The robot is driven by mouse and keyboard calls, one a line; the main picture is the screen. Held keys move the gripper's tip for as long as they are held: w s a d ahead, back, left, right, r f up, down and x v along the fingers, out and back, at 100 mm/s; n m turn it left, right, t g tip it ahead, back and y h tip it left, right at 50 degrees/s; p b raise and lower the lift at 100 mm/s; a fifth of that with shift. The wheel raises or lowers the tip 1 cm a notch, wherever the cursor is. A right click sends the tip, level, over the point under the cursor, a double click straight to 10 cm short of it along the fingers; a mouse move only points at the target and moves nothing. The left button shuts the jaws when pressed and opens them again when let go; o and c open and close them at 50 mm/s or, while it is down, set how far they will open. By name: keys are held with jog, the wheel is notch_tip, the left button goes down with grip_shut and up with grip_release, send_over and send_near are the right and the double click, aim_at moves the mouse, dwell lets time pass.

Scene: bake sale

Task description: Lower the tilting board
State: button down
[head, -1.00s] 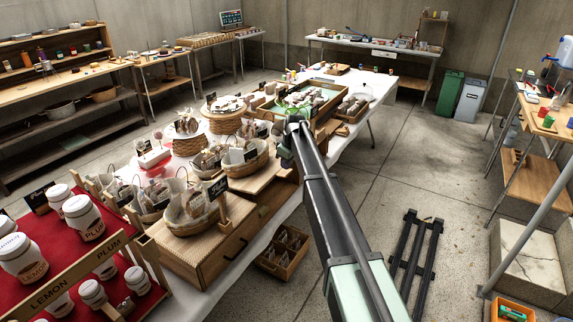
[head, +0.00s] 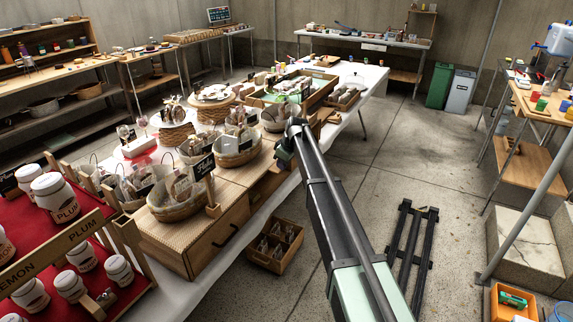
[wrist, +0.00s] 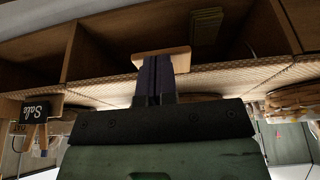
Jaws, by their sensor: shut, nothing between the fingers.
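The clearest sloped board in view is the red display board (head: 62,255) at the lower left of the head view. It holds several white-lidded jars and carries a wooden LEMON PLUM strip (head: 48,248); I cannot tell for sure that it is the tilting board. In the wrist view my gripper (wrist: 157,70) is shut and empty. Its dark fingers point at a small wooden piece (wrist: 160,57) in front of wooden compartments (wrist: 110,45). I cannot tell whether they touch. In the head view the fingers are hidden at the arm's far end.
Wicker baskets (head: 236,151) of bagged goods stand on wooden risers (head: 190,258) close to my arm. A Sale sign (wrist: 37,111) shows in the wrist view. A wooden crate (head: 275,247) and a black rack (head: 412,248) lie on the floor.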

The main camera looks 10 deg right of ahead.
jog(key=shift+s+a+f, duration=0.1)
jog(key=shift+s+f, duration=0.05)
jog(key=shift+s, duration=0.25)
jog(key=w+p+v, duration=0.1)
jog(key=p+v, duration=1.2)
jog(key=p, duration=0.1)
jog(key=shift+r, duration=0.6)
jog(key=shift+w+a, duration=0.1)
